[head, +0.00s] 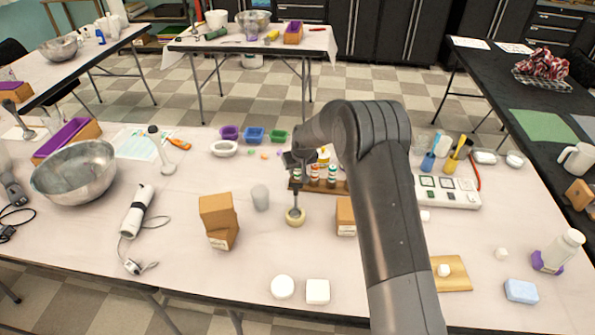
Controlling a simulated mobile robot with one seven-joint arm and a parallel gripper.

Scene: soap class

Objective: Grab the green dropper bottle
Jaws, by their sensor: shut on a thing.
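A wooden rack (338,187) on the near table holds several small dropper bottles with pale labels and coloured bands. A bottle with a teal-green band (332,174) stands at its right end, next to my arm. My gripper (297,167) is over the left end of the rack, pointing down. It is shut on a small dropper bottle there, mostly hidden by the fingers. I cannot tell that bottle's colour, or whether it is clear of the rack. My arm hides the area to the right of the rack.
Stacked cardboard boxes (218,220) and a steel bowl (75,172) stand farther left. Purple, blue and green trays (254,135) sit behind.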

